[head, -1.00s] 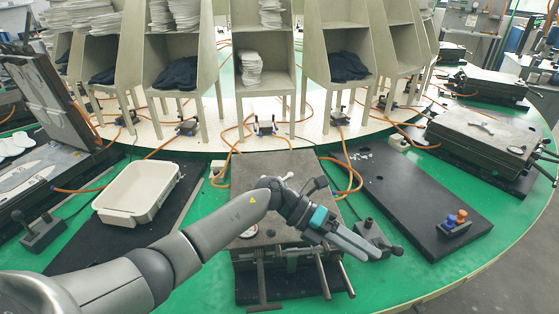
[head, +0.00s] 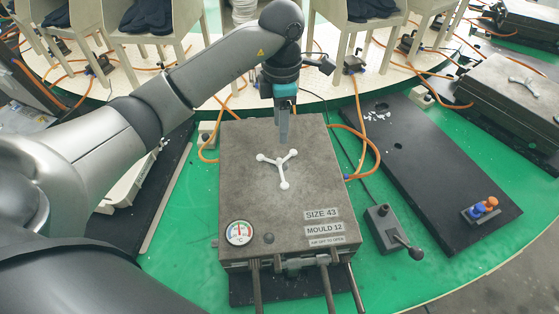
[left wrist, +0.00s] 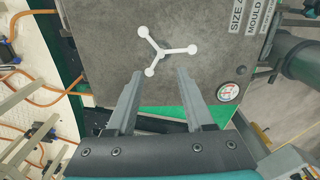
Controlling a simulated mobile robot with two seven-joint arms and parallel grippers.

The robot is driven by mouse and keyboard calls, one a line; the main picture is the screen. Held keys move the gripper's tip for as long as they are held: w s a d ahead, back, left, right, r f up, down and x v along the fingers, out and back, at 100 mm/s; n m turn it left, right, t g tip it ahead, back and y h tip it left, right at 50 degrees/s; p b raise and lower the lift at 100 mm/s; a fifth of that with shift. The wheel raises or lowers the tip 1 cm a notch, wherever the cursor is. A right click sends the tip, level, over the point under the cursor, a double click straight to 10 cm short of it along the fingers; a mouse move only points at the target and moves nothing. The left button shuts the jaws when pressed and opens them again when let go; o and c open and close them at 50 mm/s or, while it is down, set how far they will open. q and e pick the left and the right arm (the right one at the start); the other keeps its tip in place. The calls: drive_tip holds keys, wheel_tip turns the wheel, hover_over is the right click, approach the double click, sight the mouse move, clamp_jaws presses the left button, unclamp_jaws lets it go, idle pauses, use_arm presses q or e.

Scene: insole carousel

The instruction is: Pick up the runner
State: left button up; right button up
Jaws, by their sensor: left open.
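The runner (head: 278,166) is a white three-armed piece with round knobs at its ends. It lies on top of the closed grey mould (head: 240,190) marked size 43, mould 12. My left gripper (head: 284,142) points down just behind the runner in the head view, seemingly above the mould. In the left wrist view the runner (left wrist: 160,50) lies just beyond the fingertips, and the open left gripper (left wrist: 160,76) has nothing between its fingers. My right gripper is not in view.
A dial gauge (head: 239,233) sits on the mould's front left corner. A lever box (head: 386,227) stands to the right. An orange hose (head: 366,140) curves beside the mould.

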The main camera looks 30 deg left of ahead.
use_arm(q)
hover_over(279, 159)
drive_tip(key=f, duration=0.5)
drive_tip(key=shift+w+d, duration=0.15)
drive_tip(key=shift+w, duration=0.1)
drive_tip(key=shift+s+f, duration=0.15)
drive_tip(key=shift+f, duration=1.2)
drive_tip(key=shift+s+f, duration=0.1)
drive_tip(key=shift+f, duration=1.2)
clamp_jaws()
